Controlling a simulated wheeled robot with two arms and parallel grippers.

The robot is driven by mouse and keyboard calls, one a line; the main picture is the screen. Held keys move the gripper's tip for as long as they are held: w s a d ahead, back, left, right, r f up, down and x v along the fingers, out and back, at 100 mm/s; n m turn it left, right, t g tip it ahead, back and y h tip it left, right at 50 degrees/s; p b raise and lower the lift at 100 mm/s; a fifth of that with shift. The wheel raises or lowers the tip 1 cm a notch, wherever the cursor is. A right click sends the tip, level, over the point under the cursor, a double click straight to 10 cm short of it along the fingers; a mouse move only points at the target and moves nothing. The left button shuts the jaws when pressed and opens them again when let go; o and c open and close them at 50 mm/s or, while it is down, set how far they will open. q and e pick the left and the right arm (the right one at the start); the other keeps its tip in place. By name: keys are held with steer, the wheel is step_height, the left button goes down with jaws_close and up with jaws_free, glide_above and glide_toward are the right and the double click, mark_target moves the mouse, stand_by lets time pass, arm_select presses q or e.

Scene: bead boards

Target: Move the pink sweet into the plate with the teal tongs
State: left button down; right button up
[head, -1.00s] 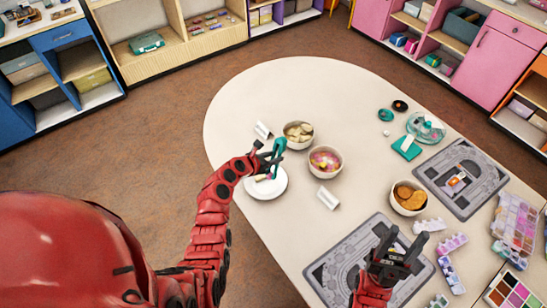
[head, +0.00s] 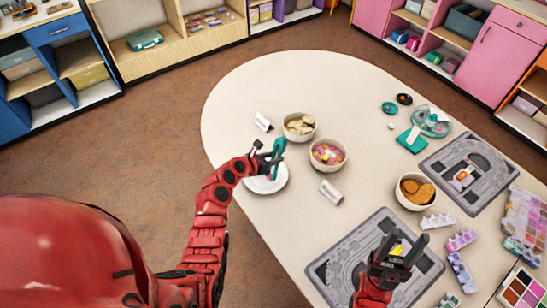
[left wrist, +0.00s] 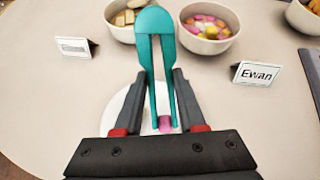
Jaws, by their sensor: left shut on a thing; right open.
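My left gripper (head: 266,157) is shut on the teal tongs (head: 277,153), and its fingers also show in the left wrist view (left wrist: 160,82). The tongs (left wrist: 155,20) have their rounded end up and tips down over the white plate (head: 277,184). The pink sweet (left wrist: 165,123) sits between the tong tips in the left wrist view, over the plate (left wrist: 118,105); I cannot tell whether it touches the plate. My right gripper (head: 405,247) is open and empty over a grey mat. A bowl of pink and yellow sweets (head: 327,154) stands right of the plate.
A bowl of pale pieces (head: 299,126) stands behind the plate, and a bowl of orange-brown pieces (head: 415,191) further right. Name cards (head: 331,192) (head: 263,122) stand near the bowls. Grey mats (head: 466,175) and bead trays fill the right side. The table's left end is clear.

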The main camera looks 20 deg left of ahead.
arm_select(q)
steer(key=c, duration=1.1)
jaws_free()
step_height(320, 180, up, 10)
steer(key=p, duration=1.2)
steer(key=shift+o, duration=0.5)
jaws_close()
